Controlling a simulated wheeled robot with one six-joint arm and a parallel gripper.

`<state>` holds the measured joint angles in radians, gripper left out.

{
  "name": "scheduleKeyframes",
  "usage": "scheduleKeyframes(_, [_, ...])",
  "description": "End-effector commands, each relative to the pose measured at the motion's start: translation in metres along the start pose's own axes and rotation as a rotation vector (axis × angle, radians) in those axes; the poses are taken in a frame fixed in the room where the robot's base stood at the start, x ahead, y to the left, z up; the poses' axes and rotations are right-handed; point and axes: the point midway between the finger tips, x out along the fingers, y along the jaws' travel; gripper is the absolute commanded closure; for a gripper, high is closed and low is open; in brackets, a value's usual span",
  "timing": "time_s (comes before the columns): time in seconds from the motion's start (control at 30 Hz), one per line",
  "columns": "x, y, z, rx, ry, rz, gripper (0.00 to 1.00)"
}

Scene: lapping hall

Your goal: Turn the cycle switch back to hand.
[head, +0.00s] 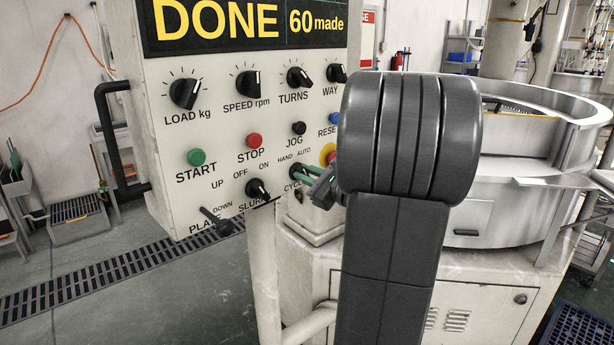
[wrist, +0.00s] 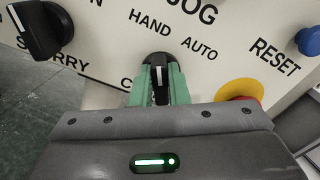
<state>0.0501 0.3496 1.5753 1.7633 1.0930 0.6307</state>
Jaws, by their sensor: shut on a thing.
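The cycle switch is a black knob with a white pointer line (wrist: 159,76) on the sloped control panel. In the wrist view its line points nearly straight up, nearer the HAND label than the AUTO label. My gripper (wrist: 161,85) has its two green fingers closed on either side of the knob, touching it. The lower part of the knob is hidden by the fingers and gripper body. In the head view my gripper (head: 306,174) reaches the panel at the switch, and my arm covers the panel's right edge.
The panel (head: 222,190) also bears a black slurry knob (head: 258,189), a platen lever (head: 216,222), a green start button (head: 196,157) and a red stop button (head: 254,140). A yellow-collared emergency button (wrist: 240,90) sits close right of my gripper. The display (head: 245,22) reads DONE, 60 made.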

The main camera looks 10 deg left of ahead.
Motion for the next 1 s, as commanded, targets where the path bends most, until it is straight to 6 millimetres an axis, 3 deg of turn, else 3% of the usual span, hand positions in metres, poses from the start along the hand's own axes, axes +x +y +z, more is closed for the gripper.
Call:
scheduleKeyframes(0.07, [0.000, 0.000, 0.000, -0.002, 0.001, 0.000, 1.00])
scheduleKeyframes(0.1, [0.000, 0.000, 0.000, -0.002, 0.001, 0.000, 0.80])
scheduleKeyframes(0.2, [0.000, 0.000, 0.000, -0.001, 0.001, 0.000, 0.64])
scheduleKeyframes(0.57, [-0.005, 0.000, -0.001, 0.000, 0.001, -0.001, 0.64])
scheduleKeyframes(0.77, [-0.037, -0.001, -0.002, -0.002, 0.002, -0.005, 0.64])
scheduleKeyframes(1.0, [-0.088, 0.000, -0.002, -0.001, 0.003, -0.005, 0.64])
